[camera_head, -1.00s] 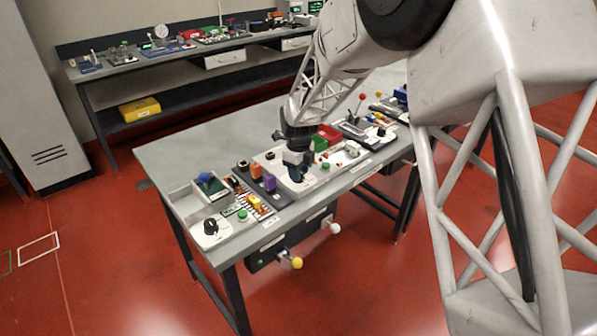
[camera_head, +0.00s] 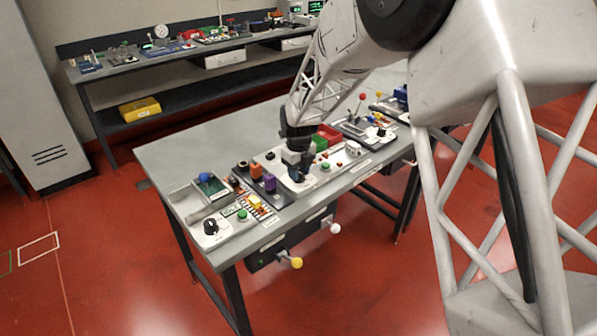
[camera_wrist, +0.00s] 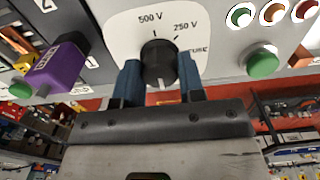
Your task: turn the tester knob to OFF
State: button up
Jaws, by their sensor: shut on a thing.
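The tester knob (camera_wrist: 159,62) is a round black knob on a white dial plate (camera_wrist: 120,32) in the wrist view. The dial shows the labels 500 V and 250 V above the knob, and a partly cut-off word at its right. The OFF mark is not visible to me. My gripper (camera_wrist: 160,80) has its two blue fingers on either side of the knob, shut on it. In the head view my gripper (camera_head: 298,172) is down at the panel in the middle of the bench and hides most of the knob.
A purple block (camera_wrist: 58,68) stands left of the dial in the wrist view. A green button (camera_wrist: 262,62) is close at the right, below several coloured ring lamps. In the head view, another black knob (camera_head: 210,227) sits at the bench's near left corner. The bench's back left is clear.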

jog(key=o, duration=0.8)
jog(key=shift+c, duration=0.2)
jog(key=shift+r, duration=1.75)
jog(key=shift+r, duration=0.1)
